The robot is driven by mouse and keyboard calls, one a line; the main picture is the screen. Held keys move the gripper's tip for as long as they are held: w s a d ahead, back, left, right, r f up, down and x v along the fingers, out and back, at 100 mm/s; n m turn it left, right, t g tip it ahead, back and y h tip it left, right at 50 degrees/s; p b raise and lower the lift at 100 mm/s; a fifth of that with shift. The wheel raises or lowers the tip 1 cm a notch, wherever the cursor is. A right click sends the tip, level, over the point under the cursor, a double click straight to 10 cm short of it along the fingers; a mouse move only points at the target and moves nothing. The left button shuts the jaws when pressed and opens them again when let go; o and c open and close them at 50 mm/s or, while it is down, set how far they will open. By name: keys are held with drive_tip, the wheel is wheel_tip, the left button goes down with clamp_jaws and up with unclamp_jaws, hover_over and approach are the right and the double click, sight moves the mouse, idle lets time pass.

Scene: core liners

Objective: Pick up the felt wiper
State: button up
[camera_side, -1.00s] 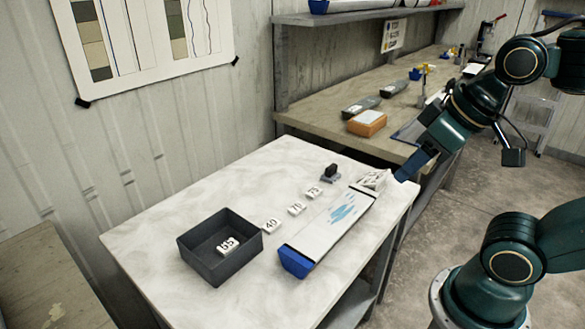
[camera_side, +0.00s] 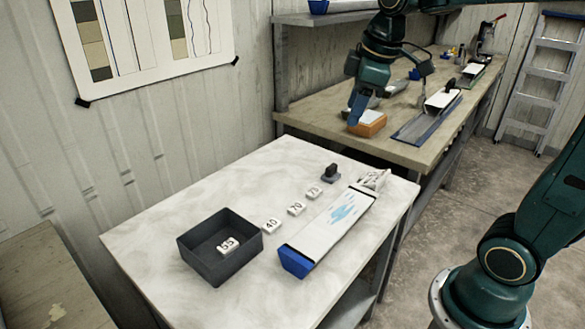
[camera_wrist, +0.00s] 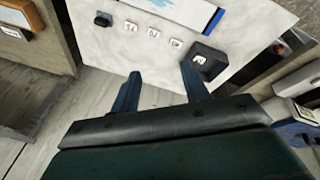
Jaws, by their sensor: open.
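A small dark grey pad with a black knob, which looks like the felt wiper (camera_side: 331,173), sits on the white marbled table near its back edge. It also shows in the wrist view (camera_wrist: 103,18) at the top left. My gripper (camera_side: 354,122) is well above the tables, in front of the back bench in the side view, apart from the wiper. In the wrist view my gripper (camera_wrist: 160,73) has its two blue fingers spread with nothing between them.
A white core liner (camera_side: 325,228) with a blue smear and blue end lies on the marbled table (camera_side: 150,235). Number tags (camera_side: 296,208) lie beside it. A dark open box (camera_side: 190,254) holds one tag. An orange block (camera_side: 370,125) sits on the back bench (camera_side: 415,155).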

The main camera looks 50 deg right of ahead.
drive_tip(key=w+d+f+n+g, duration=0.1)
drive_tip(key=w+d+f+n, duration=0.15)
drive_tip(key=w+d, duration=0.35)
drive_tip(key=n+g, duration=0.3)
drive_tip(key=n, duration=0.6)
hover_over(332, 166)
wheel_tip(332, 166, down, 18)
drive_tip(key=r, duration=0.1)
drive_tip(key=shift+f+y, duration=0.25)
drive_tip(key=shift+y, duration=0.05)
drive_tip(key=shift+f, duration=4.25)
drive_tip(key=shift+f, duration=2.6)
